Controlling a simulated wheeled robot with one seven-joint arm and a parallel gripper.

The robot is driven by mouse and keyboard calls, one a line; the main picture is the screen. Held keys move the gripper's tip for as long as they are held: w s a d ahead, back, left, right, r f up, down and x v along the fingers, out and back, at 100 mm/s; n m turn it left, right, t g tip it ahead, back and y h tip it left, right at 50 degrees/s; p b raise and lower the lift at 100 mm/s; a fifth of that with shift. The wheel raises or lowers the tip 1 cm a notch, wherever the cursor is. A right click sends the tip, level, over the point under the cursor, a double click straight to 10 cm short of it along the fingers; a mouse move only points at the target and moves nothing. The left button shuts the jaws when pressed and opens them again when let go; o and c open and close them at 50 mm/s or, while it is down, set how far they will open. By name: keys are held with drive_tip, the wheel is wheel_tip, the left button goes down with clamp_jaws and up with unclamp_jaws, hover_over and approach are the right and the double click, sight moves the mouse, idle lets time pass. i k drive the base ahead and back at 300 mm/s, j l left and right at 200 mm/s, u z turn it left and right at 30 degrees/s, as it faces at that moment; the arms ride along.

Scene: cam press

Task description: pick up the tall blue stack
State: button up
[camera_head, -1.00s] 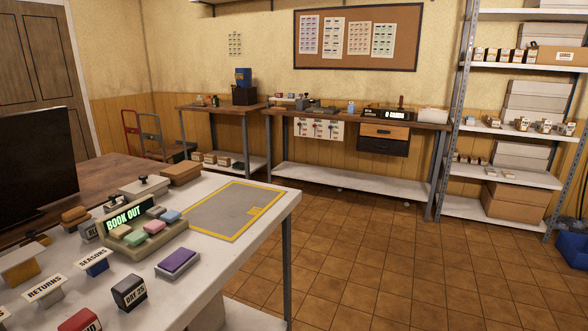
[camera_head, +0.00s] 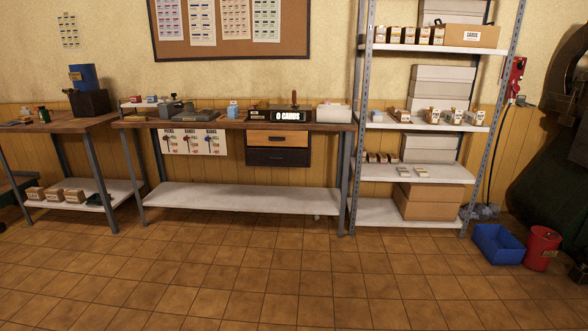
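A tall blue object with a small pale label (camera_head: 83,78) stands on the left wooden bench (camera_head: 62,122), against the back wall. It rises from or behind a dark box (camera_head: 89,103), which hides its lower part; I cannot tell whether it is a stack. A much smaller blue and white item (camera_head: 233,111) stands on the middle bench (camera_head: 190,123). My gripper is not in view.
Open tiled floor (camera_head: 230,270) lies in front of the benches. A metal shelf unit (camera_head: 355,150) with boxes stands right of the middle bench. A blue bin (camera_head: 498,245) and a red bucket (camera_head: 541,247) sit on the floor at the right.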

sight(233, 110)
drive_tip(key=i, duration=1.9)
drive_tip(key=i+u, duration=0.25)
drive_tip(key=i, duration=0.15)
drive_tip(key=i+l+u, duration=0.2)
drive_tip(key=i, duration=0.25)
drive_tip(key=i+u, duration=0.25)
drive_tip(key=i, duration=0.15)
drive_tip(key=i+l+u, duration=0.2)
drive_tip(key=i+j+u, duration=0.15)
drive_tip(key=i+u, duration=0.5)
drive_tip(key=u, duration=0.2)
drive_tip(key=i+u, duration=0.4)
drive_tip(key=i+l+u, duration=0.2)
drive_tip(key=u, duration=0.2)
drive_tip(key=i+u, duration=0.2)
drive_tip(key=i, duration=1.45)
drive_tip(key=i+z, duration=0.15)
drive_tip(key=z, duration=0.25)
drive_tip(key=i+j+z, duration=0.1)
drive_tip(key=z, duration=0.25)
drive_tip(key=i+z, duration=0.1)
drive_tip(key=z, duration=0.3)
drive_tip(key=i+j+z, duration=0.1)
drive_tip(key=z, duration=2.4)
drive_tip(key=i+j+z, duration=0.2)
drive_tip(key=z, duration=0.25)
drive_tip(key=i+j+z, duration=0.15)
drive_tip(key=z, duration=0.3)
